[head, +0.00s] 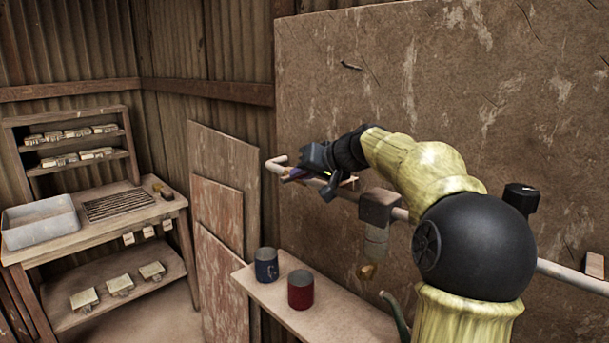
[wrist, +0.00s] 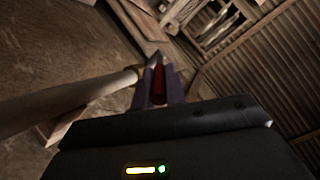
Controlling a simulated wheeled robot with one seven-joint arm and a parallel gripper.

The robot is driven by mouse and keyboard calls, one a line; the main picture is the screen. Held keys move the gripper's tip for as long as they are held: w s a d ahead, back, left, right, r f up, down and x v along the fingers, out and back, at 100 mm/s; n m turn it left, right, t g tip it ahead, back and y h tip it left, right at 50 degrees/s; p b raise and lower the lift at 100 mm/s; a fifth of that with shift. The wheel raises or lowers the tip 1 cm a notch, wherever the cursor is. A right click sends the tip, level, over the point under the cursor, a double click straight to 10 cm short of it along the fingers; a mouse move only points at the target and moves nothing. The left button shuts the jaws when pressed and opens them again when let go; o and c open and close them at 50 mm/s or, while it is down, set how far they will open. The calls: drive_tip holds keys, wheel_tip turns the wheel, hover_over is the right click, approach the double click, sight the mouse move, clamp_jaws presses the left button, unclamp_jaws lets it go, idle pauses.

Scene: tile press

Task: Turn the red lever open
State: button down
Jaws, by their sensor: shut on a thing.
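The red lever (wrist: 159,84) shows in the wrist view as a narrow red piece between my two dark purple fingers. My gripper (wrist: 158,80) is shut on it, close beside a pale pipe (wrist: 70,100). In the head view my gripper (head: 294,175) is at the left end of the pipe (head: 555,272), near its bend. The lever cannot be made out there, hidden by the gripper. How far the lever is turned cannot be told.
A tap-like fitting (head: 377,210) hangs from the pipe to the right of my gripper. A blue can (head: 266,266) and a red can (head: 301,289) stand on a shelf (head: 345,322) below. A wooden rack (head: 150,210) with a grey tub (head: 40,222) stands at left.

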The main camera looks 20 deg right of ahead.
drive_tip(key=shift+f, duration=0.3)
drive_tip(key=c, duration=1.6)
unclamp_jaws()
drive_tip(key=shift+s, duration=0.1)
drive_tip(key=shift+o, duration=0.8)
drive_tip(key=shift+r, duration=0.2)
drive_tip(key=b+v, duration=0.1)
drive_tip(key=v, duration=1.6)
drive_tip(key=shift+r+b, duration=0.2)
drive_tip(key=shift+b, duration=0.2)
drive_tip(key=shift+c, duration=0.4)
